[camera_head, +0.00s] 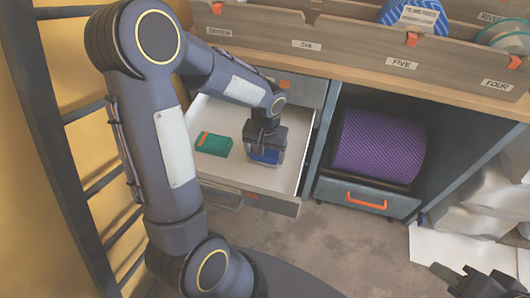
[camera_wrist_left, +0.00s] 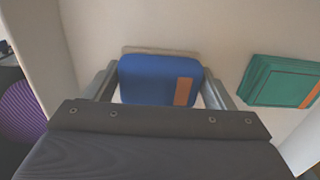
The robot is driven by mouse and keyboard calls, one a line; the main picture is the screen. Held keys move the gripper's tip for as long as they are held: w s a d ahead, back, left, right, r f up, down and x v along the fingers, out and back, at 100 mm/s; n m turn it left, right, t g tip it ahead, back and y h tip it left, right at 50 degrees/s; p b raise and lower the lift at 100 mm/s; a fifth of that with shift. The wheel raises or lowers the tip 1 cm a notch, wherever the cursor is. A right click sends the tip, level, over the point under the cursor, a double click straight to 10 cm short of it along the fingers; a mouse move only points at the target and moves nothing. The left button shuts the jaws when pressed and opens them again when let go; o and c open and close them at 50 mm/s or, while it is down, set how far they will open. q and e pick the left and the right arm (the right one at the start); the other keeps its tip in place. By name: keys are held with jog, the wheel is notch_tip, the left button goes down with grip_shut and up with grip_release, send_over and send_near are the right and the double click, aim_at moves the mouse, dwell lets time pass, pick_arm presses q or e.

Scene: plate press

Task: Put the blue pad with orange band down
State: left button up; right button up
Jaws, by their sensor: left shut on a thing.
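The blue pad with an orange band (camera_wrist_left: 158,80) is between the fingers of my left gripper (camera_wrist_left: 160,92), which is shut on it. In the head view the blue pad (camera_head: 264,155) shows below my left gripper (camera_head: 265,150), inside the open white drawer (camera_head: 222,110). I cannot tell whether the pad touches the drawer floor. My right gripper (camera_head: 478,284) shows only in part at the lower right corner, and its fingers are not clear.
A green pad with an orange band (camera_head: 213,144) lies in the drawer, left of the blue pad. A purple roll (camera_head: 378,146) sits in the cabinet to the right. Labelled bins (camera_head: 350,50) stand on the counter above. The drawer floor in front is bare.

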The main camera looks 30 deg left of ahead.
aim_at(266, 151)
pick_arm(q)
jog(key=o, duration=0.5)
jog(key=shift+f, duration=0.15)
jog(key=o, duration=0.5)
jog(key=shift+c, duration=0.2)
jog(key=shift+r, duration=0.3)
notch_tip(266, 151, up, 11)
jog(key=p, duration=0.4)
jog(key=s+d+r+t+h, duration=0.2)
jog(key=s+r+t, duration=0.1)
jog(key=s, duration=0.5)
jog(key=s+d+r+m+t+h, duration=0.1)
jog(key=s+d+r+t, duration=0.1)
jog(key=s+r, duration=0.3)
jog(key=s, duration=0.3)
jog(key=shift+s+t+h, duration=0.3)
jog(key=shift+t+h, duration=0.1)
